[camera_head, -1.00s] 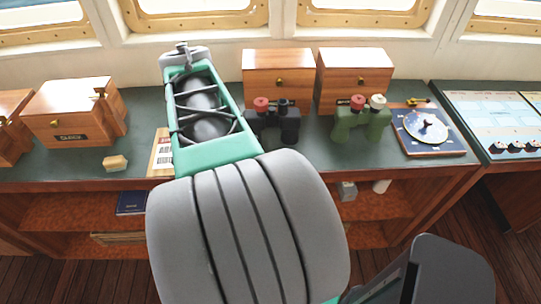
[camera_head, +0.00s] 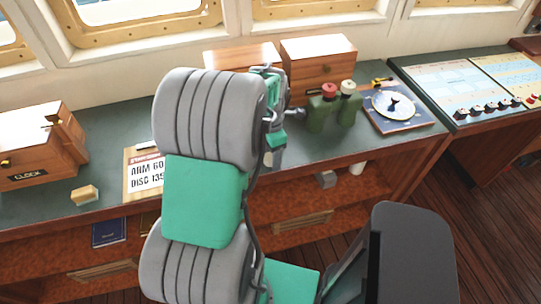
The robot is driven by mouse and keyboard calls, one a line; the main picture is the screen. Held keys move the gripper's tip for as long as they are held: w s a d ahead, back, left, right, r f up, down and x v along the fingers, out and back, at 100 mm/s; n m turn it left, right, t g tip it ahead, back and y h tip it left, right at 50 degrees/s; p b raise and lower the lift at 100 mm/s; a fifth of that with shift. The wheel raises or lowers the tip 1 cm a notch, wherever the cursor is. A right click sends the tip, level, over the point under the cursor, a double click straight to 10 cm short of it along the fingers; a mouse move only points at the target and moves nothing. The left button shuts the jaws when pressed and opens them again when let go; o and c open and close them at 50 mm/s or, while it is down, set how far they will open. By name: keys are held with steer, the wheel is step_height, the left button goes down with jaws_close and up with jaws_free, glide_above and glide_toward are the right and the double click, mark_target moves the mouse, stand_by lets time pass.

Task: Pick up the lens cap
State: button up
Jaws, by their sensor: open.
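No separate lens cap can be made out clearly. Green binoculars (camera_head: 333,108) stand on the dark green counter (camera_head: 100,115), right of my arm. A red cap-like top (camera_head: 329,90) sits on their left barrel and a cream one (camera_head: 348,87) on the right. My raised, bent arm covers the counter left of them, including the spot where the dark binoculars stand. My gripper is hidden behind my arm; only teal and grey arm parts show past its right edge, and I cannot make out any fingers.
Two wooden boxes (camera_head: 320,62) stand behind the binoculars. A round dial on a blue board (camera_head: 396,106) lies to their right, beside a chart panel (camera_head: 470,85). Left are a wooden clock box (camera_head: 38,150), a small wooden block (camera_head: 85,195) and a printed card (camera_head: 146,176). Shelves run below.

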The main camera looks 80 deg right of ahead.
steer(key=c, duration=1.4)
steer(key=shift+r, duration=0.15)
